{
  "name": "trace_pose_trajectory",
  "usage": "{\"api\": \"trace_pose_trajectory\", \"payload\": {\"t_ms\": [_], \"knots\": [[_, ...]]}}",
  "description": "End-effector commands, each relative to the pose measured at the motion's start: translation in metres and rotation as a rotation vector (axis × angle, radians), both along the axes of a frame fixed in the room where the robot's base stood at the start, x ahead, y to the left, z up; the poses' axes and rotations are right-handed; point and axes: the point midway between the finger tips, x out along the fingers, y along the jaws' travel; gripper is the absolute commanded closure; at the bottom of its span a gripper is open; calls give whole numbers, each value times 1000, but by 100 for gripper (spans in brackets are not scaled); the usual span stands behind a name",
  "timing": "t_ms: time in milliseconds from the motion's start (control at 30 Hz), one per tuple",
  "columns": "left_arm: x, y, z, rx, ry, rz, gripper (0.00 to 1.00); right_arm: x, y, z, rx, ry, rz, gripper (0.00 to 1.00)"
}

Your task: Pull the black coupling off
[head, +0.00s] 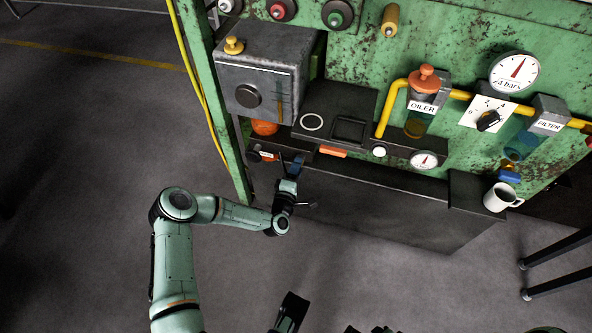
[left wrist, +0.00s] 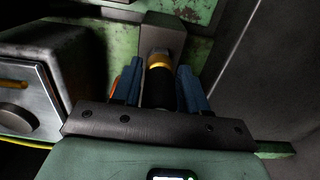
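The black coupling (left wrist: 159,88) shows in the left wrist view as a dark cylinder with a brass ring (left wrist: 158,62) at its far end, in front of a grey block. My left gripper (left wrist: 160,88) has its blue fingers on both sides of the coupling. I cannot tell whether they touch it. In the head view the left gripper (head: 293,166) is at the lower front of the green panel, and the coupling is hidden there. Dark parts of my right arm (head: 290,312) show at the bottom edge; the state of its gripper is not clear.
A grey box (head: 265,72) with a round knob stands above the left gripper. An orange part (head: 265,127) is under it. The oiler (head: 423,92), gauges and a white mug (head: 501,196) are to the right. A green post (head: 222,110) is at left. The floor in front is clear.

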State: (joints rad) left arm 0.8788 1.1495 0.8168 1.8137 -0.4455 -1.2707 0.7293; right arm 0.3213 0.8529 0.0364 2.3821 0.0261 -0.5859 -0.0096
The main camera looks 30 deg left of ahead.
Motion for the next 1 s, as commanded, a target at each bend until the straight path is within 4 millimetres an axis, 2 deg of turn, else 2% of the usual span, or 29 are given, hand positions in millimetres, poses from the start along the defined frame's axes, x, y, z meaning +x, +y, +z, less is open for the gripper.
{"api": "trace_pose_trajectory", "payload": {"t_ms": [33,100,133,367,1000], "knots": [[7,1,11,7,-25,3,75,0,0,0,0,0,0,57],[7,1,11,7,-25,3,98,0,0,0,0,0,0,57],[7,1,11,7,-25,3,100,0,0,0,0,0,0,57],[5,1,12,7,-25,3,100,0,0,2,0,-1,0,57],[-23,-4,8,4,-18,6,100,0,0,17,0,-5,0,57]]}}
